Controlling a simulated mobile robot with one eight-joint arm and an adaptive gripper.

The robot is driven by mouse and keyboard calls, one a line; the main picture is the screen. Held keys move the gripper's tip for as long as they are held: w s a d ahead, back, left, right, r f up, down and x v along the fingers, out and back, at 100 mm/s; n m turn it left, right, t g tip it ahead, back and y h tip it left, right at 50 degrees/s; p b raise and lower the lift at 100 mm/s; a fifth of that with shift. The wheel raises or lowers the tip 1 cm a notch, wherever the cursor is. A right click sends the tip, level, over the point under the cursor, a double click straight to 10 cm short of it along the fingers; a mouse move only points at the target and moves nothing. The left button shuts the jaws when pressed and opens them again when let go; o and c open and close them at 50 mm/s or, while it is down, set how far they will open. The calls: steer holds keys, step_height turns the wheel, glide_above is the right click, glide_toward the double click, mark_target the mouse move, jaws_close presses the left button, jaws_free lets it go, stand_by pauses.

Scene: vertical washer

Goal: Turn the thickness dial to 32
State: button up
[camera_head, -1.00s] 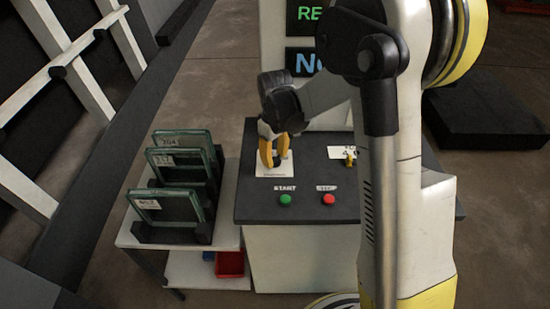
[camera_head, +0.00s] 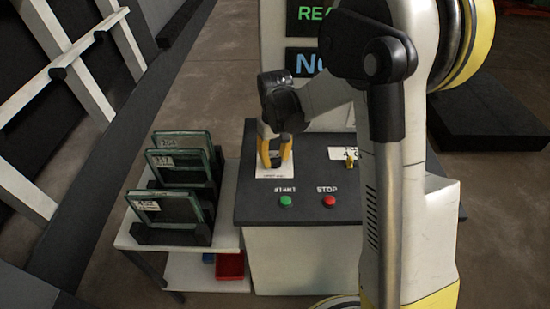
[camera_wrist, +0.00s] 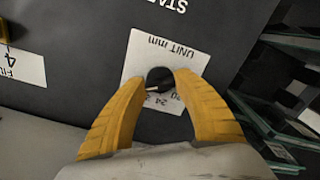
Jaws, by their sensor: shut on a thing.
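The thickness dial (camera_wrist: 160,80) is a small black knob with a pale pointer mark, on a white label plate (camera_wrist: 145,48) reading "UNIT mm". Part of the scale shows, with "24" readable; the other numbers are partly hidden by the fingers. My gripper (camera_wrist: 160,84) has yellow fingers shut on the dial, one on each side. In the head view my gripper (camera_head: 274,163) points down onto the white plate (camera_head: 270,174) at the panel's left, and the dial itself is hidden there.
The dark panel (camera_head: 246,205) holds a green START button (camera_head: 285,200), a red STOP button (camera_head: 327,200) and another yellow knob (camera_head: 351,158). A rack of glass panes (camera_head: 182,165) stands on a white cart (camera_head: 128,236) to the left. A red bin (camera_head: 230,265) sits below.

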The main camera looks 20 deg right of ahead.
mark_target(275, 159)
steer(key=o, duration=1.2)
steer(key=shift+c, duration=0.2)
step_height(275, 159, up, 12)
steer(key=s+m+t+b, duration=0.2)
steer(key=s+t+b, duration=0.2)
steer(key=s, duration=1.6)
steer(key=t, duration=0.3)
steer(key=shift+r, duration=0.15)
